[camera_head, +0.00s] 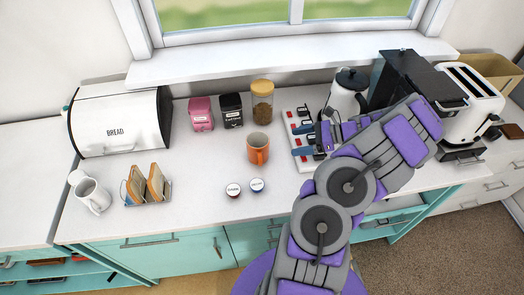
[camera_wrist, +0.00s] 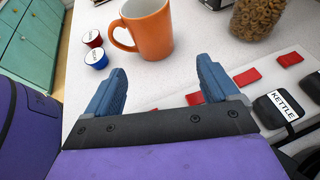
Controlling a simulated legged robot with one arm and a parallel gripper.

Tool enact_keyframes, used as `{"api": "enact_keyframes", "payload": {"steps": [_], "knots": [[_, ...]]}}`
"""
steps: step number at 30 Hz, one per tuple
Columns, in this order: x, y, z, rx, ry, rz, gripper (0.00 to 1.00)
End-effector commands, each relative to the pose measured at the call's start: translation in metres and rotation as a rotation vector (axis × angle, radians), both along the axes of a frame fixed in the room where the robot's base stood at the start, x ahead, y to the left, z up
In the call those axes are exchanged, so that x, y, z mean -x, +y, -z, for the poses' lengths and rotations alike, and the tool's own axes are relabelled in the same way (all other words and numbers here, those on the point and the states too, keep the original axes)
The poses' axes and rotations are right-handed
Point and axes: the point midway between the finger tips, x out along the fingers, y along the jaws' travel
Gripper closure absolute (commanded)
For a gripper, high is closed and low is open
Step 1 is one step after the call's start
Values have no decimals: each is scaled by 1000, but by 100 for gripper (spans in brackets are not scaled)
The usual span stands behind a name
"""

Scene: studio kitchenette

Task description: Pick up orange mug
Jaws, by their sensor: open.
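The orange mug (camera_head: 257,151) stands upright on the white counter, left of my gripper (camera_head: 303,142) in the head view. In the wrist view the orange mug (camera_wrist: 150,29) is beyond my fingertips, with its handle towards the left. My gripper (camera_wrist: 155,85) has its two blue fingers spread apart with nothing between them. A gap of bare counter lies between the fingertips and the mug. Part of my gripper is hidden behind my arm in the head view.
Two capsules (camera_head: 257,185) sit in front of the mug. A jar (camera_head: 262,101) stands behind it. A power strip (camera_head: 299,126) lies under my gripper. A kettle (camera_head: 348,93) and toaster (camera_head: 471,103) stand right. A toast rack (camera_head: 147,186), white mug (camera_head: 92,195) and bread box (camera_head: 117,121) stand left.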

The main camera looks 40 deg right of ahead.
Motion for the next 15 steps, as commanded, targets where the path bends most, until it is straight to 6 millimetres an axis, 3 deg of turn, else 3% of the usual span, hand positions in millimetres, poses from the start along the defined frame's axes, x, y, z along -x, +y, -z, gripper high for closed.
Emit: {"api": "enact_keyframes", "payload": {"steps": [6, 15], "knots": [[-28, 36, 13, 7, -3, -5, 12], [-45, 42, 25, -1, -3, -2, 12]]}}
